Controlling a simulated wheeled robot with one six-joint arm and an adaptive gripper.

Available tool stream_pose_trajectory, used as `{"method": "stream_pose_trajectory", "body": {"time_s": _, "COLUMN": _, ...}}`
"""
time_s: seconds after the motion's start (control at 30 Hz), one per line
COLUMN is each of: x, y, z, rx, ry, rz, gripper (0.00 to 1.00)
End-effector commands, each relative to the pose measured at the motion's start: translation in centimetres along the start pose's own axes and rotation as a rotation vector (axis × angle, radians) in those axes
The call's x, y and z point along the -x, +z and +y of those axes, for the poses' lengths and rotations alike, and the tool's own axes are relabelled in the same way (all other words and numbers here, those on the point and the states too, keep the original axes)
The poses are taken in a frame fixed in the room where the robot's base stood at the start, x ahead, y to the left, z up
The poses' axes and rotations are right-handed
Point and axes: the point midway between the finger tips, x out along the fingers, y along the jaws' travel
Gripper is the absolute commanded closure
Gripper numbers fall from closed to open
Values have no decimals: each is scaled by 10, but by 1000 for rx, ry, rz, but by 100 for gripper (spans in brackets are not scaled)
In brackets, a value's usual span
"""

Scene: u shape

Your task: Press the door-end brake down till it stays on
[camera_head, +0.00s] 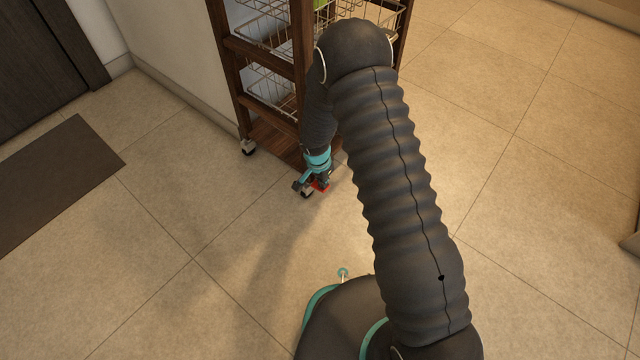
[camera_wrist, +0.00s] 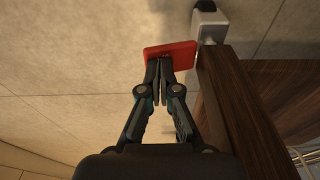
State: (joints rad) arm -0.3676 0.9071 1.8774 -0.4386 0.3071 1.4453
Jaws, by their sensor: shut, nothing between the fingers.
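A red brake pedal (camera_head: 321,186) sticks out at a lower corner of the dark wooden trolley, by a caster (camera_head: 307,194). In the wrist view the red pedal (camera_wrist: 168,55) is a flat plate beside the trolley's wooden edge, with the grey caster bracket (camera_wrist: 208,25) behind it. My gripper (camera_wrist: 158,75) is shut and empty. Its fingertips overlap the pedal's near edge; I cannot tell whether they touch it. In the head view my gripper (camera_head: 323,179) points down at this corner and partly hides the pedal. The pedal's tilt is unclear.
The trolley (camera_head: 245,90) holds wire baskets (camera_head: 270,90) and stands near a pale wall. Another caster (camera_head: 249,147) is at its left corner. A dark door (camera_head: 45,60) and brown mat (camera_head: 60,175) lie to the left. The tiled floor in front is clear.

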Motion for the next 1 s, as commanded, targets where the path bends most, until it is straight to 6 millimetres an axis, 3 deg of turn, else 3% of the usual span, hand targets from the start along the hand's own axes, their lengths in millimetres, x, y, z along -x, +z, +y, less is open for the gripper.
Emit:
{"method": "stream_pose_trajectory", "body": {"time_s": 0.57, "x": -20, "y": 3, "z": 0, "rx": 0, "ry": 0, "rz": 0, "gripper": 100}}
{"method": "stream_pose_trajectory", "body": {"time_s": 0.83, "x": -19, "y": 3, "z": 0, "rx": -1, "ry": 0, "rz": 0, "gripper": 100}}
{"method": "stream_pose_trajectory", "body": {"time_s": 1.0, "x": -7, "y": 1, "z": 0, "rx": 0, "ry": 0, "rz": 0, "gripper": 100}}
